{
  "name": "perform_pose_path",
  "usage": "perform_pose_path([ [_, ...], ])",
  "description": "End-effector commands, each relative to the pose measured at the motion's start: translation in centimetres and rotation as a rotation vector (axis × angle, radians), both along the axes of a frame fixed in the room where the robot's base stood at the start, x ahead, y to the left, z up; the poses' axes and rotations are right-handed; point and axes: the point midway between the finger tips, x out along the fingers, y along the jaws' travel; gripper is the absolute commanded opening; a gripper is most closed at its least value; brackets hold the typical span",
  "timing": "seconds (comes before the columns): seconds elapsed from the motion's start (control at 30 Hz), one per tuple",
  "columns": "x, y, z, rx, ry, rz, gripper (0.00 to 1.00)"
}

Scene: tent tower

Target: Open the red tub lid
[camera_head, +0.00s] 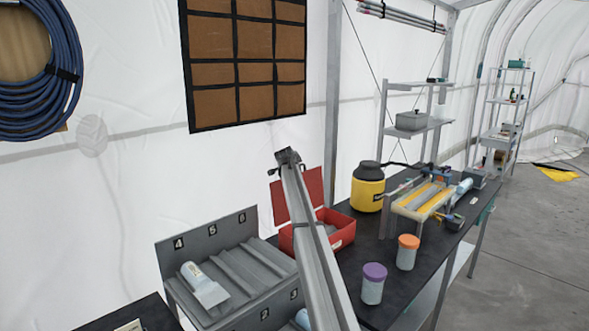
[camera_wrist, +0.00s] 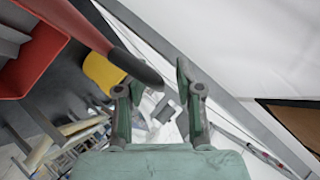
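The red tub (camera_head: 343,240) stands on the dark bench, and its lid (camera_head: 313,187) is raised, standing up along the back. Grey contents show inside. My grey arm crosses in front of the tub and part of the lid, and its dark end is near the lid's upper left edge; the fingers cannot be made out there. In the wrist view my gripper (camera_wrist: 157,85) is open, with its fingers apart. A red edge with a dark rounded end, seemingly the lid (camera_wrist: 85,27), reaches between the fingertips. I cannot tell if it touches. The tub (camera_wrist: 35,60) shows at upper left.
A yellow jar (camera_head: 367,190) with a black cap stands behind the tub. Purple-lidded (camera_head: 373,285) and orange-lidded (camera_head: 407,253) containers stand to the right, near a yellow-railed fixture (camera_head: 423,201). A grey numbered rack (camera_head: 225,270) is on the left. The white tent wall is close behind.

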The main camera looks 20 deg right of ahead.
Motion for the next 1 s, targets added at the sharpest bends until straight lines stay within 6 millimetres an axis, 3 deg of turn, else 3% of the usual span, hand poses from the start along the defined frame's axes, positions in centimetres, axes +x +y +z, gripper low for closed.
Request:
perform_pose_path([
  [0.37,-1.5,0.7,0.6,0.002,0.002,0.000,0.37],
  [0.8,-7.6,3.9,4.5,0.000,-0.001,0.000,0.37],
  [1.0,-9.3,4.7,5.6,-0.001,-0.001,0.000,0.37],
])
